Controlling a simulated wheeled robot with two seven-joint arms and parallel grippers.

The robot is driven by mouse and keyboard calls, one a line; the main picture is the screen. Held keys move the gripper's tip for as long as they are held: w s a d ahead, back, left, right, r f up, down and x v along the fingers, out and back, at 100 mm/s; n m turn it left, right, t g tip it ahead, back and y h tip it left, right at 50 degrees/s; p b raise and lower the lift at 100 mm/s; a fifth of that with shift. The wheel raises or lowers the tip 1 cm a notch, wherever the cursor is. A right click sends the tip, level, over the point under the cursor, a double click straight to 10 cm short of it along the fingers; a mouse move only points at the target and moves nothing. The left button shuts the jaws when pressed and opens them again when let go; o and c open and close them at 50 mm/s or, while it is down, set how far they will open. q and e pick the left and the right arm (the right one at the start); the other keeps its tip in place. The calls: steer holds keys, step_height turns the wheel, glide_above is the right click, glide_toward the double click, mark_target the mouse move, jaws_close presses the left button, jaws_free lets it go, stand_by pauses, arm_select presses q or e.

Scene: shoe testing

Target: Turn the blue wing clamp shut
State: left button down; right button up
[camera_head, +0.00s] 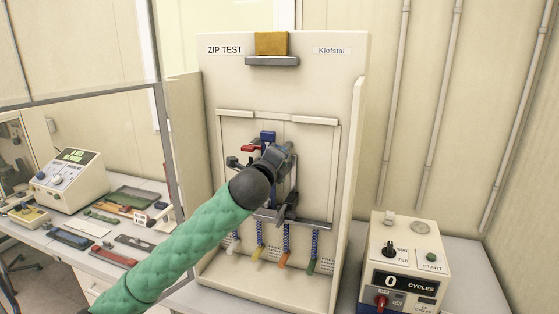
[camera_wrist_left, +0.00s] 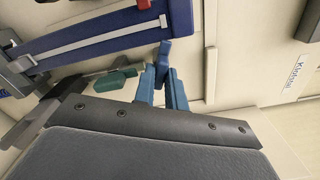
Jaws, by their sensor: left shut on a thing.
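My left gripper (camera_head: 284,150) reaches in front of the upright test rig and hides part of its middle. In the left wrist view its two teal fingers (camera_wrist_left: 162,90) are shut on a small dark blue piece (camera_wrist_left: 164,52), which looks like the blue wing clamp. A blue block (camera_head: 268,137) shows just above the gripper in the head view; I cannot tell if it is part of the same clamp. A dark blue bar with a pale strip (camera_wrist_left: 95,40) lies beside the fingers. My right gripper is not in view.
A red clamp (camera_head: 249,149) and a dark green wing (camera_head: 233,162) sit left of the gripper; a green wing also shows in the wrist view (camera_wrist_left: 108,82). Blue coils (camera_head: 259,233) hang below. A counter box (camera_head: 405,265) stands at right, a bench with tools (camera_head: 110,222) at left.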

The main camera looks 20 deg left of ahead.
arm_select(q)
steer(key=n+b, duration=0.1)
steer(key=n, duration=0.4)
steer(key=shift+f, duration=0.1)
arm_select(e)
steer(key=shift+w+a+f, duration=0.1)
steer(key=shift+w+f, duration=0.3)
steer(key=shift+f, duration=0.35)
arm_select(q)
steer(key=c, duration=1.4)
jaws_free()
steer(key=shift+c, duration=0.2)
